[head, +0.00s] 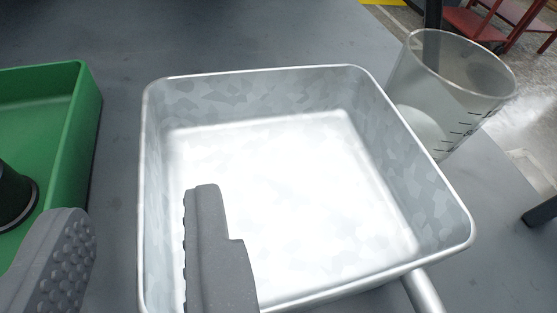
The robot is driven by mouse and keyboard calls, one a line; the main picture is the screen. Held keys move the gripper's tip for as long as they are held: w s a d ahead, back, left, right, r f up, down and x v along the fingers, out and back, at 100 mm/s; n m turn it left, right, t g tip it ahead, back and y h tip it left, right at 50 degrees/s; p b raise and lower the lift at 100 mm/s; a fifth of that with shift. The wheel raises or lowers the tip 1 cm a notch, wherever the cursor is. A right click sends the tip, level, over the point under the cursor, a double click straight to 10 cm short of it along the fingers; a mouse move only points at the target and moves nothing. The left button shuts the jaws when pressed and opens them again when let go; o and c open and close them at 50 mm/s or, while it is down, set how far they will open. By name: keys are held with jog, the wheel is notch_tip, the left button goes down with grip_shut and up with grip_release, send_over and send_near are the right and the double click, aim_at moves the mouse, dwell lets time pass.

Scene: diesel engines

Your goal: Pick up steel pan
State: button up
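The steel pan (250,97) is a square, empty metal pan with rounded corners, and it fills the middle of the head view on the grey table. My gripper (138,200) is open, with its two fingers wide apart. The left finger is outside the pan, on its left side. The right finger shows over the pan's inside. The pan's left wall lies between the fingers in the picture. I see no contact, and I cannot tell how far the right finger reaches down into the pan.
A green tray (84,130) with a dark round object (15,195) stands close on the left. A clear measuring beaker (450,85) stands at the pan's far right corner. A metal bar (424,294) shows below the near right corner. The grey table (215,35) is clear behind the pan.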

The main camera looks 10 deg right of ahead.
aim_at(140, 190)
jog(key=x, duration=0.4)
jog(key=shift+w+b, duration=0.1)
jog(key=shift+b, duration=0.3)
jog(key=shift+c, duration=0.3)
grip_shut()
jog(key=shift+a+r, duration=0.1)
